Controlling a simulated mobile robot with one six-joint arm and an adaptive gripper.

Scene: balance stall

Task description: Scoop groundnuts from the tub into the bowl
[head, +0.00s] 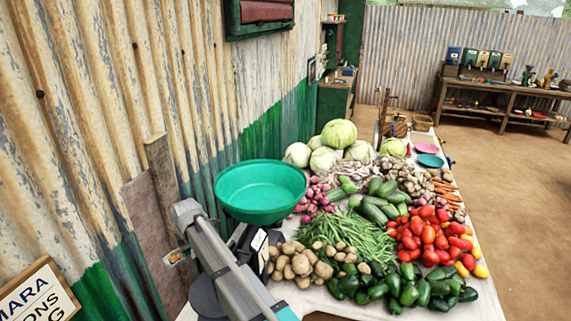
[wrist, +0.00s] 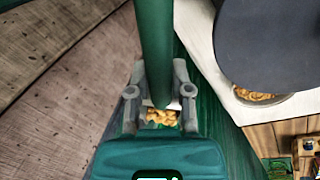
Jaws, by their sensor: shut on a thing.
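My gripper (wrist: 158,78) is shut on a dark green handle (wrist: 155,40) in the wrist view. Groundnuts (wrist: 161,117) show just below the fingers, beside a small white edge, seemingly in the scoop; most of the scoop is hidden. In the head view, a small pale piece with brown nuts (head: 177,257) shows left of my arm, against the wall. The green bowl (head: 262,190) sits raised at the near end of the table, behind my arm, its visible inside empty. A round tub with groundnuts (wrist: 255,95) is partly covered by a dark disc in the wrist view.
A corrugated wall (head: 90,110) stands close on the left. Potatoes (head: 300,263), green beans (head: 345,240), peppers, tomatoes (head: 432,235) and cabbages (head: 338,133) crowd the table right of the bowl. A bare floor (head: 520,210) lies to the right, with a bench (head: 505,90) behind.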

